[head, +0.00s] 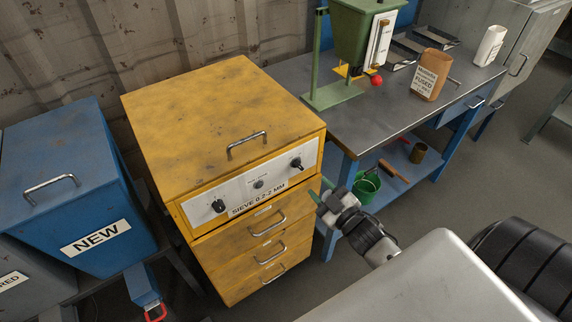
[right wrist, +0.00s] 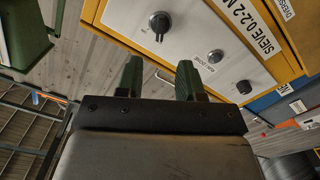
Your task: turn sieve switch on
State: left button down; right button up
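The yellow sieve cabinet (head: 215,120) has a white front panel (head: 240,190) labelled "SIEVE 0.2-2 MM". In the head view the panel has a black knob at the left (head: 218,206), a small round grey part in the middle (head: 258,184) and a black knob at the right (head: 296,163). In the right wrist view the right knob (right wrist: 160,24), the middle part (right wrist: 215,56) and the left knob (right wrist: 244,87) show beyond the fingers. My right gripper (head: 320,196) is in front of the cabinet's right side, apart from the knobs; its green fingers (right wrist: 160,68) are open and empty. My left gripper is out of view.
Drawers with metal handles (head: 267,223) lie under the panel. A blue bin marked "NEW" (head: 80,190) stands at the left. A workbench (head: 390,105) with a green machine (head: 355,30) and a brown "FUSED" container (head: 430,75) stands at the right. A green bucket (head: 366,187) is below it.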

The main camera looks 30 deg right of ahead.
aim_at(300, 168)
jog(key=w, duration=0.6)
jog(key=w+p, duration=0.1)
jog(key=w, duration=0.2)
jog(key=shift+w+a, duration=0.1)
jog(key=shift+a, duration=0.25)
jog(key=shift+c, duration=0.4)
jog(key=c, duration=0.5)
